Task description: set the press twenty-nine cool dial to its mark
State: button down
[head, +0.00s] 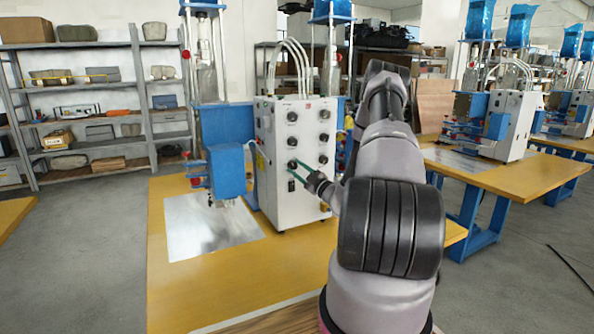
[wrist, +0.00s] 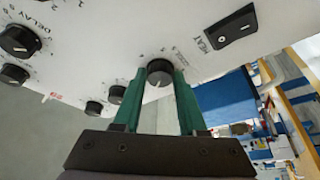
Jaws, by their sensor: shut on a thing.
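The white control box (head: 285,205) of the press stands on the yellow bench, with two columns of black dials on its front. My gripper (head: 298,169) reaches it from the right, its green fingers at the lowest dial of the left column (head: 292,164). In the wrist view my gripper (wrist: 159,92) is shut on this black dial (wrist: 160,71), one finger on each side. A pale pointer line shows on the dial's face. Small print beside it is too blurred to read, so I cannot tell where its mark lies.
A black rocker switch (wrist: 235,26) labelled HEAT sits beside the held dial. Another dial (wrist: 117,94) is close to the left finger. The blue press head (head: 226,170) stands left of the box over a metal plate (head: 212,228). More presses stand on the right bench (head: 510,175).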

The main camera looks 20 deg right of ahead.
jog(key=n+g, duration=0.1)
jog(key=n, duration=0.2)
jog(key=n+g+y, duration=0.1)
jog(key=n, duration=0.2)
jog(key=shift+d+r, duration=0.1)
jog(key=shift+r, duration=0.05)
jog(key=n+g, duration=0.1)
jog(key=n, duration=0.1)
jog(key=n+g, duration=0.1)
jog(key=n, duration=0.2)
jog(key=shift+r+h, duration=0.2)
jog(key=shift+h, duration=0.1)
jog(key=n, duration=0.2)
jog(key=n+g+h, duration=0.1)
jog(key=n, duration=0.1)
jog(key=shift+r+g, duration=0.15)
jog(key=shift+g, duration=0.15)
jog(key=n+h, duration=0.2)
jog(key=n, duration=0.1)
jog(key=shift+s+g, duration=0.1)
jog(key=shift+g, duration=0.3)
jog(key=shift+n, duration=0.4)
jog(key=shift+c, duration=2.4)
grip_release()
jog(key=shift+r, duration=0.1)
